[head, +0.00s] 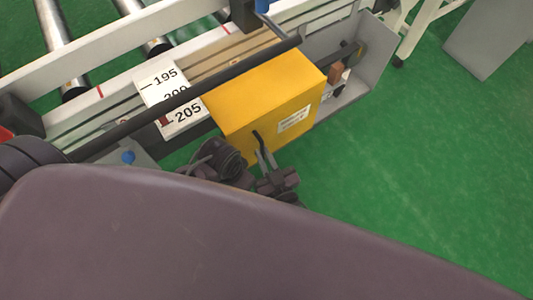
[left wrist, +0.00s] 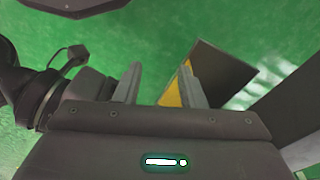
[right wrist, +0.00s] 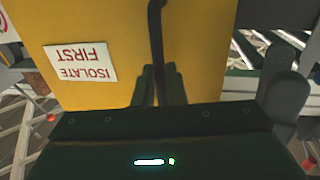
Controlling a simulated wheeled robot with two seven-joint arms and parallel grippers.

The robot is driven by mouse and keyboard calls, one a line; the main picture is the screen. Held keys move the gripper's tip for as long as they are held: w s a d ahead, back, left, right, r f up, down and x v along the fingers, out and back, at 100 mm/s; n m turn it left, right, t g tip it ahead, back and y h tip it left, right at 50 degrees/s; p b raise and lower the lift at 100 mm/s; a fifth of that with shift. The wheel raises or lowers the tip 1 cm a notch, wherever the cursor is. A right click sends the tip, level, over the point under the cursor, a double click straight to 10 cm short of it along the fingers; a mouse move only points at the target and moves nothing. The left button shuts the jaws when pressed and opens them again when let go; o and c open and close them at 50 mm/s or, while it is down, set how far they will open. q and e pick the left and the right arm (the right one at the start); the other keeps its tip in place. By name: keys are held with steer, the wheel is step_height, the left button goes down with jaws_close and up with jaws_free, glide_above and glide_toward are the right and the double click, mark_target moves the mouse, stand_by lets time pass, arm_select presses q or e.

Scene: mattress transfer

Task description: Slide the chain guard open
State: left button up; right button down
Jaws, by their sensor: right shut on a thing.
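The chain guard (head: 262,95) is a yellow box on the side of the roller conveyor, with a white label on its front. A dark upright handle (head: 257,139) stands on its front face. My right gripper (head: 267,165) is at this handle. In the right wrist view its fingers (right wrist: 158,84) are closed around the dark handle bar, beside the "ISOLATE FIRST" label (right wrist: 80,61). My left gripper (left wrist: 160,85) has its fingers spread apart with nothing held between them. A bit of yellow shows behind its right finger.
A white scale plate (head: 172,98) marked 195 to 205 lies left of the guard. A long dark rod (head: 130,124) runs along the conveyor. A grey bracket (head: 365,68) with drive parts is open at the right. Green floor (head: 420,160) is clear at the right.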

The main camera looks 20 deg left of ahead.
steer(key=c, duration=1.5)
jaws_free()
